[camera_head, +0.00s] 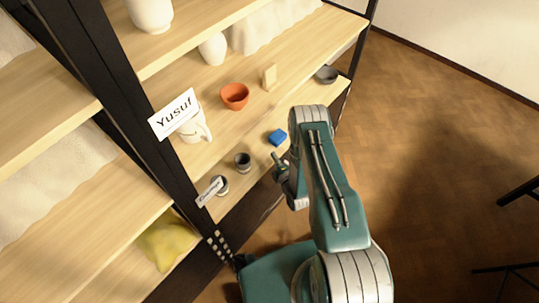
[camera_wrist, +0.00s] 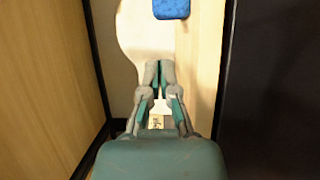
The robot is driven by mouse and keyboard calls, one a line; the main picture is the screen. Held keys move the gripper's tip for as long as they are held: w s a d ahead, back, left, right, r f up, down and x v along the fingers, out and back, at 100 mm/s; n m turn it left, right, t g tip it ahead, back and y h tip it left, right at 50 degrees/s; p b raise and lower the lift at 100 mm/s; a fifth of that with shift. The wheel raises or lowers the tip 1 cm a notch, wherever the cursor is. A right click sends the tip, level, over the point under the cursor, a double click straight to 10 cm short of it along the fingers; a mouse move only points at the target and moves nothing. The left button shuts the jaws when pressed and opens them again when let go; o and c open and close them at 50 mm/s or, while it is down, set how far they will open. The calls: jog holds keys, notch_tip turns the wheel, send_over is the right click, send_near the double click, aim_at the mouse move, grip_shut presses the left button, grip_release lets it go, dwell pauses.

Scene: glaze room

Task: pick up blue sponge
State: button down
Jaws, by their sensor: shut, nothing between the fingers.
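The blue sponge (camera_head: 277,137) lies on a light wooden shelf in the head view, near the shelf's front edge. In the wrist view the blue sponge (camera_wrist: 171,9) is cut off by the top edge of the picture. My gripper (camera_wrist: 159,66) is shut and empty, with its fingertips together. It points toward the sponge but is apart from it, with a clear gap between them. In the head view my gripper (camera_head: 281,167) is small and partly hidden by my arm, just below the sponge.
A dark grey cup (camera_head: 243,161) stands left of the sponge. An orange bowl (camera_head: 234,95), a white mug (camera_head: 194,128) and a grey bowl (camera_head: 326,74) are also on the shelves. Open floor (camera_head: 440,130) lies to the right.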

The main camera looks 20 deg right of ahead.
aim_at(279, 143)
jog(key=w, duration=0.2)
jog(key=w+a, duration=0.1)
jog(key=w, duration=0.4)
jog(key=shift+w+a, duration=0.2)
jog(key=shift+w, duration=0.1)
jog(key=d, duration=0.5)
jog(key=shift+s, duration=0.4)
